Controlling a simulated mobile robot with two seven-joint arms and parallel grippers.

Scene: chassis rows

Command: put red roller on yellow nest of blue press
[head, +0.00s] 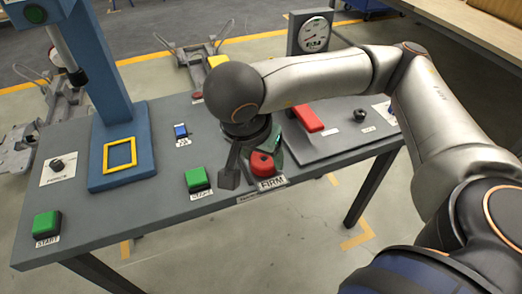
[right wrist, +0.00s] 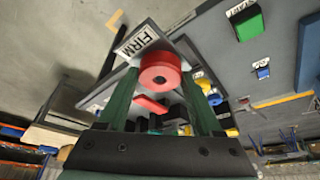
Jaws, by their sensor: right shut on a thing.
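The red roller (head: 262,163) is a short red cylinder with a hole in its top, near the front edge of the grey table, just behind the FIRM label. It also shows in the right wrist view (right wrist: 160,72) between the fingers. My right gripper (head: 254,165) is shut on it; whether the roller is clear of the surface below I cannot tell. The blue press (head: 108,65) stands at the left of the table. Its yellow nest (head: 106,158), a square frame, lies empty on the blue base. My left gripper is not in view.
A green button (head: 197,178) and a blue switch (head: 181,131) lie between press and roller. A green START button (head: 46,224) and a knob (head: 57,165) are at the left. A red bar (head: 305,117) lies on a plate at the right; a gauge (head: 314,35) stands behind.

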